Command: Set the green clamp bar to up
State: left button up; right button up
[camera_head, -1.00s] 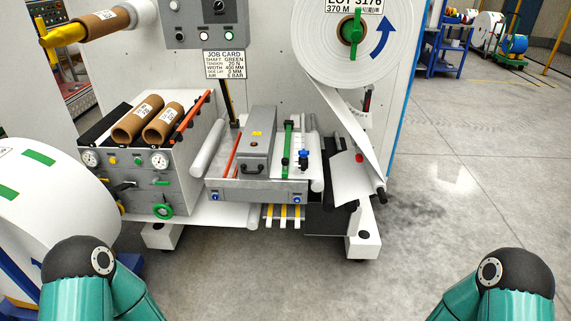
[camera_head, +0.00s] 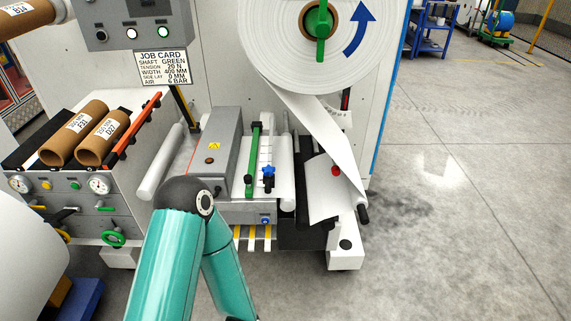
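The green clamp bar (camera_head: 254,150) is a long thin bar on the splice table, running from back to front just right of the grey box (camera_head: 214,145). It appears to lie low along the table, but its exact tilt is hard to tell. A green end piece (camera_head: 248,186) stands at its near end. A blue star knob (camera_head: 269,171) is just to its right. Neither of my grippers is in view. A teal arm link and dark elbow of mine stand in front of the table's left near side and hide part of it.
A white web runs from the large roll (camera_head: 290,55) down to the table's right. A cabinet with gauges (camera_head: 99,185) and two brown cores (camera_head: 74,134) stands left. An orange bar (camera_head: 136,124) lies beside them. Open floor (camera_head: 450,220) is on the right.

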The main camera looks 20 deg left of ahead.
aim_at(249, 180)
jog(key=u, duration=0.2)
jog(key=i, duration=1.1)
jog(key=u, duration=0.65)
